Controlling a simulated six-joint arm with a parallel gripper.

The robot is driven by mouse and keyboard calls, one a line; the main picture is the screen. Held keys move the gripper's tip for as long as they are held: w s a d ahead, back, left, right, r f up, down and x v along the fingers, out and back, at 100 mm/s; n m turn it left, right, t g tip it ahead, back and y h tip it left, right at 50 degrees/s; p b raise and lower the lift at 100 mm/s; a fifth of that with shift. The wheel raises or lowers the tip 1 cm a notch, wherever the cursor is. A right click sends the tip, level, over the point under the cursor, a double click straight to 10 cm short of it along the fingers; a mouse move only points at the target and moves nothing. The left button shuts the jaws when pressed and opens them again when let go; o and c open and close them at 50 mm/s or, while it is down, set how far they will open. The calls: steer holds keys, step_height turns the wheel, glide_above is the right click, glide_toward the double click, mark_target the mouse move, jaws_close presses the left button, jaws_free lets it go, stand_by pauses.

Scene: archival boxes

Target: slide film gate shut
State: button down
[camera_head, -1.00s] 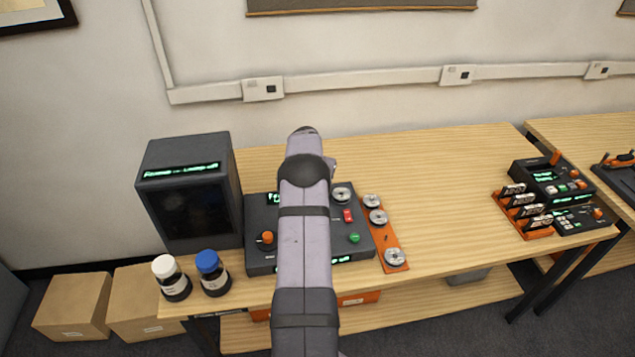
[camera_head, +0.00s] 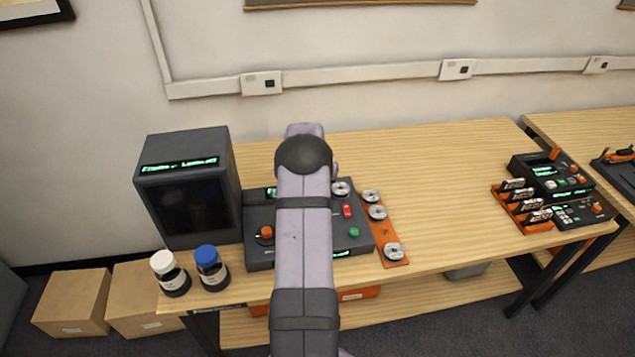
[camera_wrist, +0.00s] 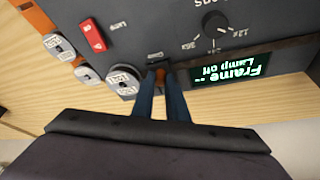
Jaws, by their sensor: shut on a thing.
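The film gate handle (camera_wrist: 160,75) is a small orange piece at the edge of the dark grey film viewer (camera_wrist: 135,25), beside a small label that seems to read "Gate". In the wrist view my gripper (camera_wrist: 162,79) has its two dark blue fingers closed around this handle. The fingers cover most of it, and how far the gate is slid cannot be told. In the head view the viewer (camera_head: 262,258) stands on the bench, and my arm hides its middle, the gate and my gripper.
A black monitor (camera_head: 190,190) stands left of the viewer. White-capped (camera_head: 170,273) and blue-capped (camera_head: 211,268) bottles stand in front. An orange strip with reels (camera_head: 385,235) lies right. A lit display (camera_wrist: 229,68) reads "Frame" and "Lamp off". The middle of the bench is clear.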

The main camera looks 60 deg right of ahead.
steer(key=shift+s+a+f, duration=0.1)
steer(key=shift+s, duration=0.05)
steer(key=c, duration=1.7)
jaws_free()
steer(key=shift+a, duration=0.1)
steer(key=shift+c, duration=0.2)
steer(key=shift+a+r+b, duration=0.15)
steer(key=shift+r+b, duration=0.15)
steer(key=shift+r, duration=0.35)
steer(key=b+v, duration=0.2)
steer(key=v, duration=0.4)
